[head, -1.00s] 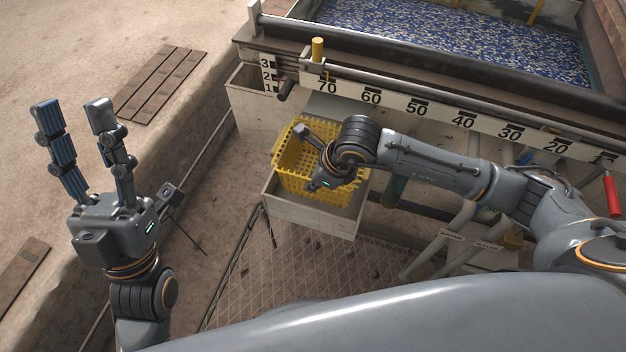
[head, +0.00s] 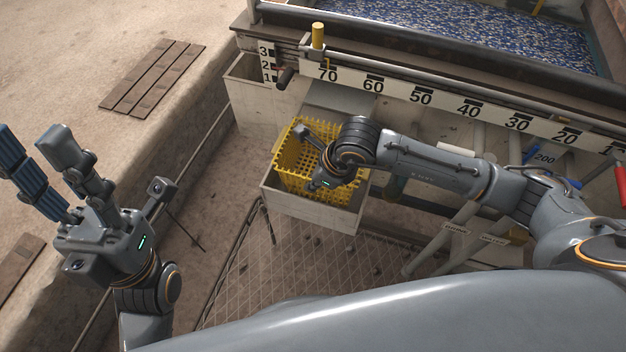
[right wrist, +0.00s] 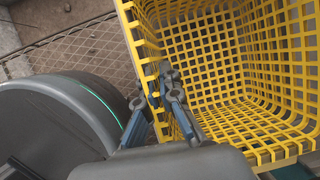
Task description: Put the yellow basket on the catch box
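The yellow basket (head: 292,158), an open lattice basket, is over the pale grey catch box (head: 312,215) in the head view, its lower part behind the box's front wall. I cannot tell whether it rests on the box or hangs just above it. My right gripper (right wrist: 164,92) is shut on the basket's side wall, one finger on each side of it. The basket's inside (right wrist: 205,65) looks empty. In the head view my right wrist hides part of the basket. My left gripper (head: 35,175) is open and empty at the far left, fingers apart.
A numbered scale rail (head: 420,97) runs along the machine's edge behind the box, with a yellow-capped post (head: 318,36). A trough of blue and white bits (head: 450,38) lies beyond. Mesh flooring (head: 285,275) lies in front of the box. Planks (head: 152,78) lie on the left ledge.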

